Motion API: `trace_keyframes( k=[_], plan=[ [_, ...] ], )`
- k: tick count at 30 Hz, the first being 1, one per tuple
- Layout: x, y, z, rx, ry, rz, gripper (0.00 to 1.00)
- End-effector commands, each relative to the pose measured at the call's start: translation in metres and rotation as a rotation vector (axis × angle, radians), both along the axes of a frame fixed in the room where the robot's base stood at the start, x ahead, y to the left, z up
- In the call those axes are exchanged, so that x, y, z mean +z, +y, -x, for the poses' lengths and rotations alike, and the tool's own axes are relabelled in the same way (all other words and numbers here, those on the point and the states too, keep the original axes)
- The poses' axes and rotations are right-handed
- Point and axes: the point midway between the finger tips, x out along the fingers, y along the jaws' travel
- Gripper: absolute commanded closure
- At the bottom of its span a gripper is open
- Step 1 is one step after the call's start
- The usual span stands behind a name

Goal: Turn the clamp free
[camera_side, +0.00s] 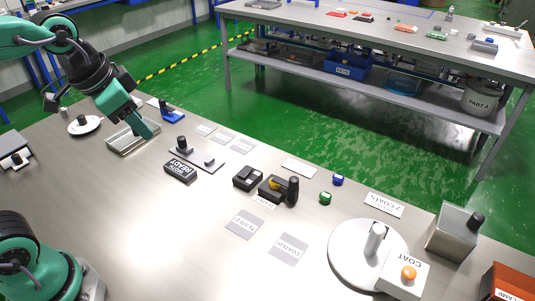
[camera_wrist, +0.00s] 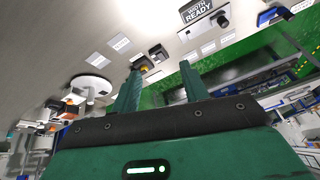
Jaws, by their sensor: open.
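My gripper (camera_side: 147,129) is at the upper left of the side view, over or beside a shallow metal tray (camera_side: 122,145); I cannot tell whether it touches the tray. In the wrist view my gripper (camera_wrist: 161,75) has its two teal fingers apart, with nothing held between them. An orange-red box (camera_side: 508,284) at the lower right is cut by the frame edge, and its partly seen label reads "LAMP". I cannot make out for certain which part is the clamp. A black block with a yellow part and a black upright knob (camera_side: 280,188) stands mid-table, far from my gripper.
A white turntable (camera_side: 346,262) with an upright post and a "COAT" box (camera_side: 405,277) stand right. A metal block with a black knob (camera_side: 453,233) is behind. The front middle is clear.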

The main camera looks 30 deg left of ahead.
Motion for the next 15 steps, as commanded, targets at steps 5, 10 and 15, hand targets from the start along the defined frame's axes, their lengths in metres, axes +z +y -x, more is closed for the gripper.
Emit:
trace_keyframes(
  k=[5,10,15],
  plan=[
    [0.006,-0.016,-0.035,-0.166,0.045,-0.053,0.55],
    [0.006,-0.034,-0.068,-0.324,0.083,-0.1,0.55],
    [0.001,-0.054,-0.099,-0.484,0.119,-0.144,0.55]
  ],
)
